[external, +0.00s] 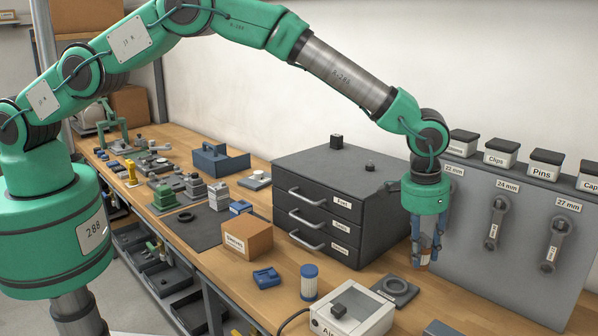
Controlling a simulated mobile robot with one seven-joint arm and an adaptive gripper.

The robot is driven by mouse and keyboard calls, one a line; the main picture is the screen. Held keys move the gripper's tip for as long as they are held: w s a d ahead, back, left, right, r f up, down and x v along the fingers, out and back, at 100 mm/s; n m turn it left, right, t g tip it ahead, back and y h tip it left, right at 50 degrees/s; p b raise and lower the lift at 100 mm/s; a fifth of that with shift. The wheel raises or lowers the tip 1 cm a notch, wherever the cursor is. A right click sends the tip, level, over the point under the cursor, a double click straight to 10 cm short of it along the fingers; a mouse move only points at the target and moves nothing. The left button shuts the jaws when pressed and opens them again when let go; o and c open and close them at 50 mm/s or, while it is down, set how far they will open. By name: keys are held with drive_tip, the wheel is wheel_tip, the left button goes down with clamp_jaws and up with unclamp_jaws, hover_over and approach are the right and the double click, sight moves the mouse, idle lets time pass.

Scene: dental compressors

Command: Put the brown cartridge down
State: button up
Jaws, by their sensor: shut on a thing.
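My gripper (426,252) hangs down at the right, beside the right side of the dark drawer cabinet (365,201) and in front of the grey panel. Its blue fingers are shut on the brown cartridge (424,259). Only a small brown part of the cartridge shows between and below the fingers; the rest is hidden by them. The cartridge appears to be above the wooden bench (455,289), though the exact gap is hard to tell.
A blue-and-white cartridge (309,282) stands on the bench, near a grey ring-shaped part (395,290) and a white box with a dark knob (352,312). A blue part (266,278) and a cardboard box (247,238) lie further left. Bare bench lies below my gripper.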

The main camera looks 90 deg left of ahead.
drive_tip(key=s+a+m+p, duration=0.1)
drive_tip(key=s+m, duration=0.1)
drive_tip(key=s+a+r+m+p, duration=0.1)
drive_tip(key=s+a+p, duration=0.1)
drive_tip(key=shift+s+a+m, duration=0.1)
drive_tip(key=shift+a+m, duration=0.15)
drive_tip(key=shift+m, duration=0.15)
drive_tip(key=shift+f+p, duration=0.65)
drive_tip(key=shift+f, duration=2.25)
drive_tip(key=shift+f+p, duration=0.35)
drive_tip(key=shift+f, duration=1.75)
drive_tip(key=shift+f, duration=0.2)
